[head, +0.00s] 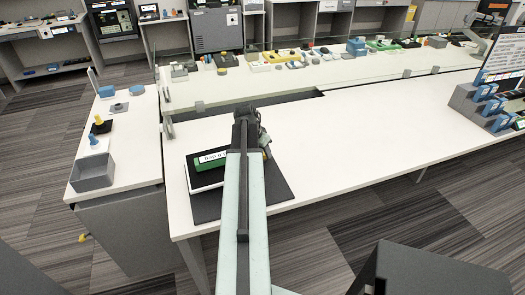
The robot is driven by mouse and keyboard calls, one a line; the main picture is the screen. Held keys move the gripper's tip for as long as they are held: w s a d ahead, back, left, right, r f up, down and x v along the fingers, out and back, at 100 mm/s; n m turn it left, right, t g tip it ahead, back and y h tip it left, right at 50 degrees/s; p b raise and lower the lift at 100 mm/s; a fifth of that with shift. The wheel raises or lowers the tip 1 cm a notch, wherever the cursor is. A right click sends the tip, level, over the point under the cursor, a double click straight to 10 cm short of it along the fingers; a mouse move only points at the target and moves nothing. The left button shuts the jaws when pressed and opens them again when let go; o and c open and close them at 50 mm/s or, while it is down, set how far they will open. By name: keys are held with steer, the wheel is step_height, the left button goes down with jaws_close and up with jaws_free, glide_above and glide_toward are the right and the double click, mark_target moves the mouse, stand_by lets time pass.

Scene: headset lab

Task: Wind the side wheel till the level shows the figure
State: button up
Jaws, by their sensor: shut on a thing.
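A green and white device (207,177) with a labelled face sits on a dark mat (280,187) at the near left of the long white table. The label's writing is too small to read surely. My arm reaches over the mat and covers the device's right part. My gripper (264,148) is at the device's right side, low over the mat, and is shut on what seems to be the side wheel. The wheel itself is hidden by my gripper and arm. The level and its figure cannot be made out.
The white table (370,135) is clear right of the mat. Blue-grey stepped bins (478,105) stand at its right end. A left side table holds a grey open bin (93,172) and small coloured parts. Several small items line the back bench.

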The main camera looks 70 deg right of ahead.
steer(key=n+t, duration=0.1)
steer(key=n, duration=0.3)
steer(key=shift+s+n+t, duration=0.2)
steer(key=shift+n+t, duration=0.1)
steer(key=shift+t, duration=0.1)
steer(key=shift+d+n+t, duration=0.15)
steer(key=shift+n+t, duration=0.45)
steer(key=shift+n, duration=1.3)
steer(key=o, duration=1.4)
steer(key=shift+r, duration=0.1)
steer(key=p+v, duration=0.7)
steer(key=shift+r, duration=0.3)
